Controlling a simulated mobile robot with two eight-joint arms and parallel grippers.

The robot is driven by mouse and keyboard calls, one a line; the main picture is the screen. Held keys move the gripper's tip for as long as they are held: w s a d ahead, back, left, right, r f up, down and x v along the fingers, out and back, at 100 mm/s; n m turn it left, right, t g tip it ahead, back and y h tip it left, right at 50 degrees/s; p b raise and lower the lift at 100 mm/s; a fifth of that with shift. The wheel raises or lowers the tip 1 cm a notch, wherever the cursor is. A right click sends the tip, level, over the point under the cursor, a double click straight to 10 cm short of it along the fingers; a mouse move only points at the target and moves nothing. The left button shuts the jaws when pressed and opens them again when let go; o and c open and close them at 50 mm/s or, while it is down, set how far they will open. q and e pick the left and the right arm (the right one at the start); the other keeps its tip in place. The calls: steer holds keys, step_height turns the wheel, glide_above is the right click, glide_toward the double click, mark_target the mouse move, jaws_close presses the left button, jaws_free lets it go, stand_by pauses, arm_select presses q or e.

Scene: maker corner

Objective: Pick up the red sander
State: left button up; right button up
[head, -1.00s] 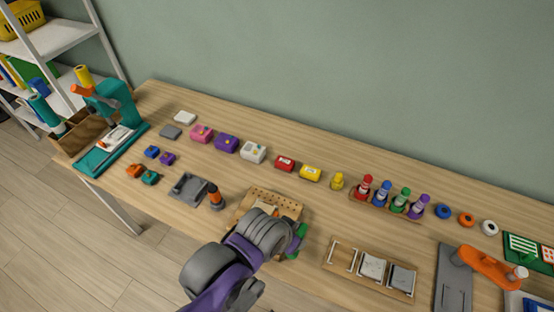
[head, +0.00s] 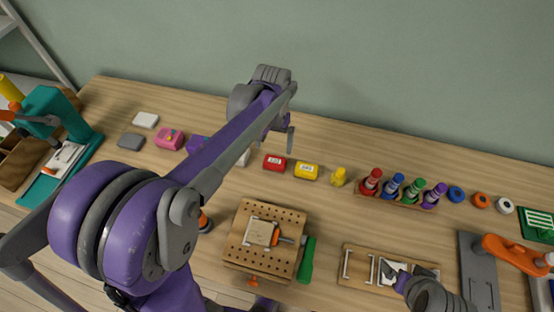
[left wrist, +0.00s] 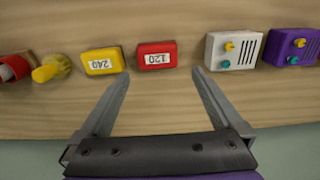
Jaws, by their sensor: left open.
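The red sander (head: 274,163), a small block with a white label, lies on the table in the head view, left of the yellow sander (head: 306,171). In the left wrist view the red sander (left wrist: 156,55) shows its "120" label, with the yellow "240" one (left wrist: 103,61) beside it. My left gripper (head: 280,136) is open and empty, above the table near the red sander. In the left wrist view its fingertips (left wrist: 161,71) stand apart on either side of the red sander, not closed on it. My right gripper (head: 394,274) is low over the wooden tray; its jaws are unclear.
A white box with knobs (left wrist: 233,50) is close to one left finger. A yellow piece (head: 339,177) and several coloured bottles (head: 394,185) stand right of the sanders. A perforated wooden board (head: 243,240) and a wooden tray (head: 352,280) are nearer the front.

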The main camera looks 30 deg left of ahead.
mark_target(275, 160)
arm_select(q)
steer(key=f, duration=0.2)
steer(key=shift+s+d+f, duration=0.1)
steer(key=shift+s+f, duration=0.1)
steer(key=shift+f, duration=0.1)
steer(key=shift+w+d+f+b, duration=0.1)
steer(key=shift+f+b, duration=0.1)
steer(key=shift+f, duration=1.35)
steer(key=shift+w+d+f+b, duration=0.1)
steer(key=shift+f+b, duration=0.05)
steer(key=shift+f, duration=1.35)
steer(key=c, duration=1.1)
